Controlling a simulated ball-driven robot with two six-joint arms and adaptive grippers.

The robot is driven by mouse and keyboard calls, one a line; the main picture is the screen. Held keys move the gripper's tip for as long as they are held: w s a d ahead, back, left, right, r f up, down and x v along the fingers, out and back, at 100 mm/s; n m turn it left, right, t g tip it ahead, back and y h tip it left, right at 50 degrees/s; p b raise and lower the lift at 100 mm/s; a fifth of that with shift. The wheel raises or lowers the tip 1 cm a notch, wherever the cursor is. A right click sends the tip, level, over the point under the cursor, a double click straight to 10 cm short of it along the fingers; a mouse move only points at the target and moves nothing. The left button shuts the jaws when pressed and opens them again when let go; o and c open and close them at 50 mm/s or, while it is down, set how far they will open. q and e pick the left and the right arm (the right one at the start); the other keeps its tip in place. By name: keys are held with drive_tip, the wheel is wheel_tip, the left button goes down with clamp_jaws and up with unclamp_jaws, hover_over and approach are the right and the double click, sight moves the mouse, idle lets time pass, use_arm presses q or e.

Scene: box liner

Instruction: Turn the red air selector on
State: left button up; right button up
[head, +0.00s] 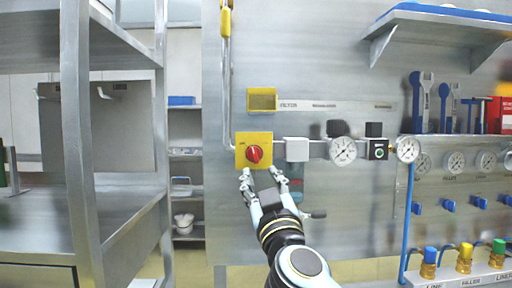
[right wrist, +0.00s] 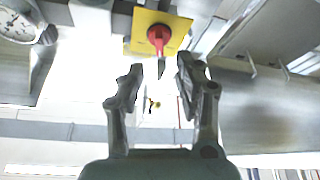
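The red air selector (head: 254,154) is a round red knob on a yellow square plate (head: 242,142), fixed to the grey metal panel. In the right wrist view the red knob (right wrist: 158,36) sits on the yellow plate (right wrist: 142,22) at the top, with a handle pointing down toward the fingers. My right gripper (head: 263,174) is just below the knob in the head view. In the right wrist view my right gripper (right wrist: 159,68) is open, its fingertips apart, with the tip of the knob's handle near the gap between them. I cannot tell whether they touch. My left gripper is not in view.
A gauge (head: 343,151) and a black unit with a green button (head: 379,150) lie right of the selector along a pipe. A yellow box (head: 262,99) is above. A steel shelf frame (head: 76,140) stands at left. A shelf (head: 440,22) juts out at upper right.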

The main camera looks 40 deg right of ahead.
sight(256, 157)
drive_tip(key=p+x, duration=0.2)
drive_tip(key=x, duration=0.4)
drive_tip(key=shift+w+d+r+p, duration=0.1)
drive_tip(key=shift+w+r+p, duration=0.15)
drive_tip(key=shift+p, duration=0.1)
drive_tip(key=shift+w+d+r, duration=0.1)
drive_tip(key=shift+w+d, duration=0.15)
drive_tip(key=shift+w, duration=0.25)
clamp_jaws()
